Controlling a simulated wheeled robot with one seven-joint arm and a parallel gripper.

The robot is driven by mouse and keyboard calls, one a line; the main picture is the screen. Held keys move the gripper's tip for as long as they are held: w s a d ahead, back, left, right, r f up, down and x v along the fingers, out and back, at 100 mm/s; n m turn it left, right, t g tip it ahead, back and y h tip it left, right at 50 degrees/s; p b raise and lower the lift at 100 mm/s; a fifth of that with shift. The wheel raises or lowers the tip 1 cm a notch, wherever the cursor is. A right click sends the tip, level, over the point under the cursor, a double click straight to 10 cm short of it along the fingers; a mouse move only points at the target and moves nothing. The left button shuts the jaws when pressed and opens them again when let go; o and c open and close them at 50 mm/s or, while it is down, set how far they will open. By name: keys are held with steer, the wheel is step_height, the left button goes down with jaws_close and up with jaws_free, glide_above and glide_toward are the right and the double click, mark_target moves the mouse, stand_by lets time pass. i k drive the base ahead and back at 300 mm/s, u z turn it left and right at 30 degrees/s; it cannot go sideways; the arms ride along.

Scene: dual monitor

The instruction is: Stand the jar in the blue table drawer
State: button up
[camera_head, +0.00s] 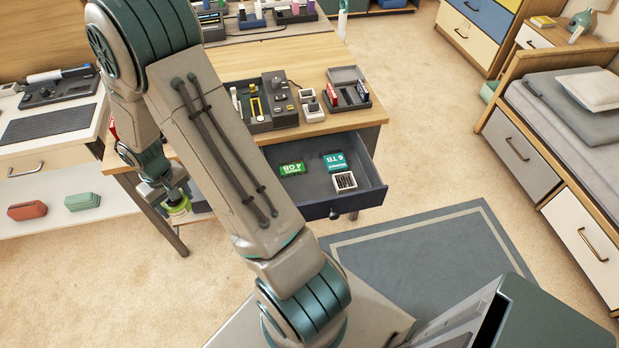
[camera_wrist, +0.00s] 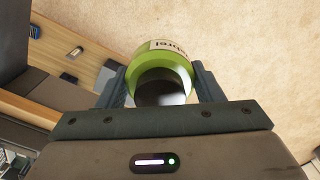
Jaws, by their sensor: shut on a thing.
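The green jar (camera_head: 179,209) with a pale label hangs in my gripper (camera_head: 176,199), left of the table's front, outside the drawer and above the carpet. In the wrist view the jar (camera_wrist: 160,60) sits between both fingers of my gripper (camera_wrist: 160,80), which are shut on it. Its near end looks dark. The blue table drawer (camera_head: 352,201) is pulled open under the wooden table, to the right of the jar. My arm hides the drawer's left part.
In the drawer lie a green 4 GB module (camera_head: 291,169), a teal 6 TB box (camera_head: 335,162) and a small white-framed item (camera_head: 344,181). The drawer floor between them and the front wall is bare. An organizer (camera_head: 285,119) stands on the table (camera_head: 232,72).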

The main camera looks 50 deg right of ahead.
mark_target(300, 195)
steer(key=k, duration=0.45)
steer(key=z, duration=0.7)
steer(key=i, duration=0.45)
